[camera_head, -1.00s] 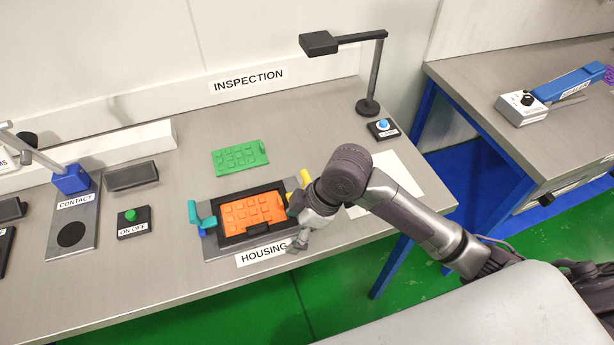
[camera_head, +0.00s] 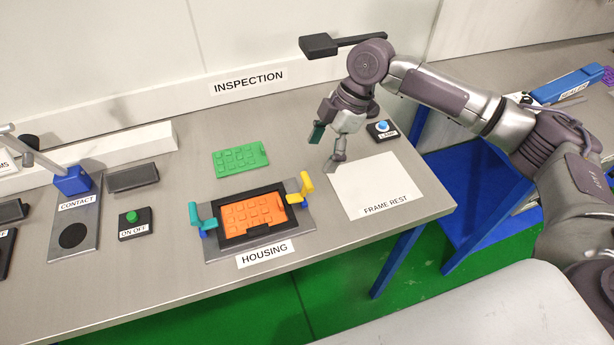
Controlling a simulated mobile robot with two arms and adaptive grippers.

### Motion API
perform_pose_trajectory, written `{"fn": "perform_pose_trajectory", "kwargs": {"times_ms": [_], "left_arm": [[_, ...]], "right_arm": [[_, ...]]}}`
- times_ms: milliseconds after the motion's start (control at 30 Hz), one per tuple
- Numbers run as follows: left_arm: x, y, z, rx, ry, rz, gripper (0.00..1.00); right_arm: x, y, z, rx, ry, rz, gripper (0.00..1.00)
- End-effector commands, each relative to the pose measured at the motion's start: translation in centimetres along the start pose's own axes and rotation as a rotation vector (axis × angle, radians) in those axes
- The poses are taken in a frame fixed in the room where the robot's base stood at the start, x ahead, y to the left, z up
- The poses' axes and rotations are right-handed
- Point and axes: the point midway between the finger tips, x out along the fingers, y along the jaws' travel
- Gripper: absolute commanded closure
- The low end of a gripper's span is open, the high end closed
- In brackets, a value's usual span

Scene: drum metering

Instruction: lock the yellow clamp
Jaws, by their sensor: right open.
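The yellow clamp (camera_head: 305,186) stands at the right side of the housing fixture (camera_head: 298,223). Its yellow lever sticks up from the fixture's edge, beside the orange plate (camera_head: 252,214) in the black frame (camera_head: 222,234). I cannot tell from this view whether it is locked. A teal clamp (camera_head: 203,219) stands at the fixture's left side, also with its lever up. My right gripper (camera_head: 327,149) is open and empty, behind and to the right of the yellow clamp, apart from it, near the back-left corner of the white frame rest sheet (camera_head: 375,184). My left gripper is not in view.
A green plate (camera_head: 240,158) lies behind the fixture. A button box with a blue button (camera_head: 382,128) sits at the back right, near the inspection lamp (camera_head: 318,45). An on/off box (camera_head: 133,224) and contact stand (camera_head: 88,241) are at left. The front edge is clear.

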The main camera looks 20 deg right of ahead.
Motion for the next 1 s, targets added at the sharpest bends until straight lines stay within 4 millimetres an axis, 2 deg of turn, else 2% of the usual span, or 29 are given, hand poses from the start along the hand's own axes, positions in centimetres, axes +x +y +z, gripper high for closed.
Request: {"fn": "perform_pose_trajectory", "kwargs": {"times_ms": [200, 433, 600, 867, 1000], "left_arm": [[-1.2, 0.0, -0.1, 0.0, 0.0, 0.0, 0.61], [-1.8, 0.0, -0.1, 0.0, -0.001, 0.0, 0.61], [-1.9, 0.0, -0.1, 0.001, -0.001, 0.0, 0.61], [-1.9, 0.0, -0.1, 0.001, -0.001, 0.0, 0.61], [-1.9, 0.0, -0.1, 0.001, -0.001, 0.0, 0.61]], "right_arm": [[4.7, -0.1, -0.2, 0.001, 0.001, -0.004, 0.21], [8.1, -0.1, -0.1, 0.0, 0.001, -0.001, 0.21], [9.1, 0.0, -0.1, 0.0, 0.001, 0.001, 0.21], [9.2, 0.0, -0.1, -0.001, 0.001, 0.001, 0.21], [9.2, 0.0, -0.1, 0.0, 0.001, 0.001, 0.43]]}}
